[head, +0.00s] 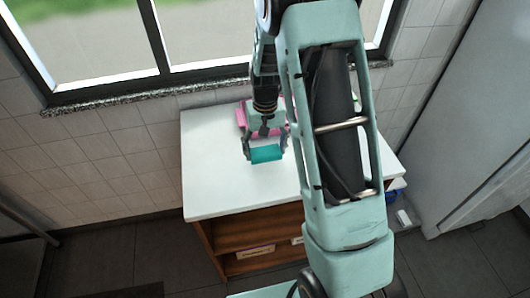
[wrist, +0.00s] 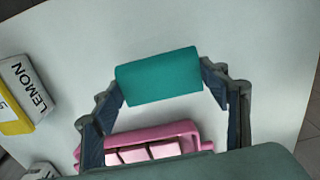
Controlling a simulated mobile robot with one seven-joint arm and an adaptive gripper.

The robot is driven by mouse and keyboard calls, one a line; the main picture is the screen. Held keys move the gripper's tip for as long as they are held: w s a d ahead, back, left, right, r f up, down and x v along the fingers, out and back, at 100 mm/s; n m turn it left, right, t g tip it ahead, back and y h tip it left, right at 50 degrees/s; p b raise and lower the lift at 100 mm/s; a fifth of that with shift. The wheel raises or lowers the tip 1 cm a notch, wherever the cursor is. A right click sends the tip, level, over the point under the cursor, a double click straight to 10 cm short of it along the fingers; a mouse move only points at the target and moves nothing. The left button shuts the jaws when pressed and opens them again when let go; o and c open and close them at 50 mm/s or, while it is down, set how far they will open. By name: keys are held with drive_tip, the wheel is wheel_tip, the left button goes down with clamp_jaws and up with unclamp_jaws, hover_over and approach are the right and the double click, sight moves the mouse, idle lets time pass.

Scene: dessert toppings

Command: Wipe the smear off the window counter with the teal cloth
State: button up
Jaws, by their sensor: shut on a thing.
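The teal cloth (wrist: 160,77) is a folded block held between the two fingers of my gripper (head: 264,147). It also shows in the head view (head: 266,154), over the middle of the white counter (head: 212,186) under the window. The gripper is shut on it, one finger at each end. I cannot tell whether the cloth touches the counter top. No smear shows on the bare parts of the counter. My arm hides the counter's right part in the head view.
A pink tray (wrist: 190,129) holding several pale pink blocks stands close by the fingers, and it shows behind the gripper in the head view (head: 241,118). A lemon box (wrist: 22,92) lies left in the wrist view. The counter's front left is clear.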

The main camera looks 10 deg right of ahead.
drive_tip(key=shift+r+p, duration=1)
drive_tip(key=shift+r, duration=1)
